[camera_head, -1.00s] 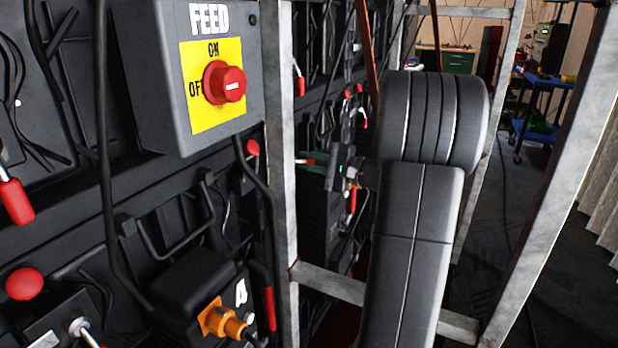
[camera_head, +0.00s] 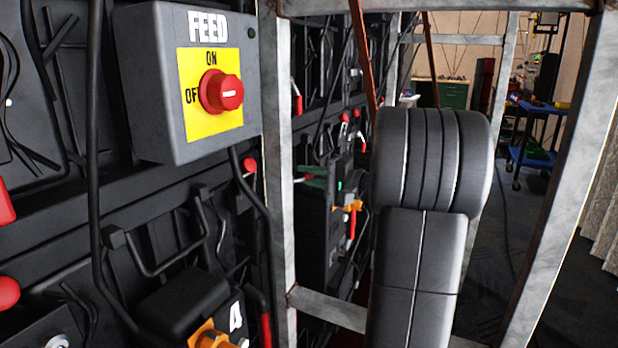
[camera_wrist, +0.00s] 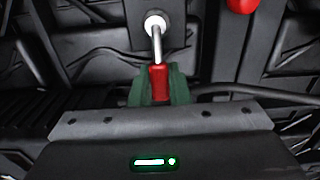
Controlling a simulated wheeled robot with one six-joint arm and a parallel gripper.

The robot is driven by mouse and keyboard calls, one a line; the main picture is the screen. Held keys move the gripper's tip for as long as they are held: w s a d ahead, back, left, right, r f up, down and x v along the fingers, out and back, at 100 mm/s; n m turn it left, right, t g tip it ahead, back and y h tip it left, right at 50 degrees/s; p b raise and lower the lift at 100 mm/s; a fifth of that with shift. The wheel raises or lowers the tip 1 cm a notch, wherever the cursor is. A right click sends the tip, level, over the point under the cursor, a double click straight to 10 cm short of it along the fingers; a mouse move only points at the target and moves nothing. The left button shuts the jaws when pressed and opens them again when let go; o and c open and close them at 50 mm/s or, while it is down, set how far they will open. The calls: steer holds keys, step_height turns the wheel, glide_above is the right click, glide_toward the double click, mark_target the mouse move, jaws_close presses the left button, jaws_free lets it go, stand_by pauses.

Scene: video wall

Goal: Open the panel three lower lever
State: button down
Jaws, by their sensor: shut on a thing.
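A lever with a red grip (camera_wrist: 160,82) and a metal rod (camera_wrist: 157,45) comes from a white round mount (camera_wrist: 155,22) in the wrist view. My gripper (camera_wrist: 158,90) has its green fingers on both sides of the red grip and is shut on it.
A grey FEED box (camera_head: 187,82) with a red knob stands out at the near left. Below it is a panel marked 4 (camera_head: 235,317). A metal frame post (camera_head: 278,170) and a crossbar (camera_head: 330,309) stand close to my arm. Another red knob (camera_wrist: 241,4) is right of the lever.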

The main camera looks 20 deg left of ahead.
steer(key=c, duration=1.4)
jaws_free()
steer(key=shift+d, duration=0.1)
steer(key=d+p, duration=0.1)
steer(key=d, duration=0.3)
steer(key=s+d+p, duration=0.1)
steer(key=d, duration=0.4)
steer(key=s+d, duration=0.1)
steer(key=d, duration=0.3)
steer(key=shift+d+p, duration=0.25)
steer(key=shift+p, duration=0.15)
steer(key=shift+a, duration=0.1)
steer(key=a+b, duration=0.1)
steer(key=a, duration=0.3)
steer(key=w+a+b, duration=0.1)
steer(key=a, duration=0.4)
steer(key=w+a+b, duration=0.1)
steer(key=a, duration=0.3)
steer(key=shift+a, duration=0.3)
steer(key=shift+d, duration=0.1)
